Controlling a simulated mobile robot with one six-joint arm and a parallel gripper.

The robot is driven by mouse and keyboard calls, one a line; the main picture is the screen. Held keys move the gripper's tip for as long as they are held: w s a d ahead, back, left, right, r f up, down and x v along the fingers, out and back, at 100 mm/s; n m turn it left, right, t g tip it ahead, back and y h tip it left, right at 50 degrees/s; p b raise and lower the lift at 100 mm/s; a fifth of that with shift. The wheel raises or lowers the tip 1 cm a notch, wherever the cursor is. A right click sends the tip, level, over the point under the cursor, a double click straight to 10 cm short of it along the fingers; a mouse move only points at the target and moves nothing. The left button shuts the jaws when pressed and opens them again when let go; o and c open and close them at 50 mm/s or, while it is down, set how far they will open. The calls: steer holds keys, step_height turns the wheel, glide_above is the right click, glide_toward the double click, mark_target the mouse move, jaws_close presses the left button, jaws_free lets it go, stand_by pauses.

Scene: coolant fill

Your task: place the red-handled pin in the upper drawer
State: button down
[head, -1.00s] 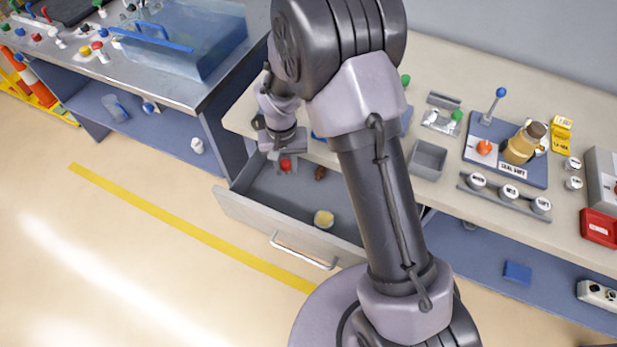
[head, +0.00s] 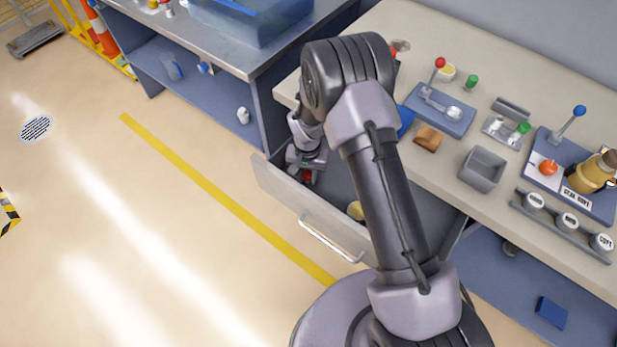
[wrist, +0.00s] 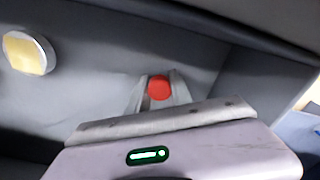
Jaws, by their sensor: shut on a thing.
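The red-handled pin is held in my gripper; its round red end shows between the fingers in the wrist view (wrist: 159,88) and as a small red spot in the head view (head: 308,177). My gripper (head: 309,171) is shut on it, pointing down at the left end of the open upper drawer (head: 315,222). The pin's lower part is hidden, so I cannot tell whether it touches the drawer floor. A yellow-topped round item (wrist: 30,53) lies in the drawer, apart from the gripper; my arm partly covers it in the head view (head: 355,210).
The drawer's front wall and handle (head: 332,241) stick out over open floor. The worktop above holds a grey bin (head: 482,169), a brown block (head: 428,138) and a blue lever plate (head: 440,108). A blue cabinet side (head: 280,120) stands left of the drawer.

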steer(key=shift+r, duration=0.15)
steer(key=shift+f, duration=0.2)
steer(key=c, duration=1.1)
jaws_free()
steer(key=shift+c, duration=0.2)
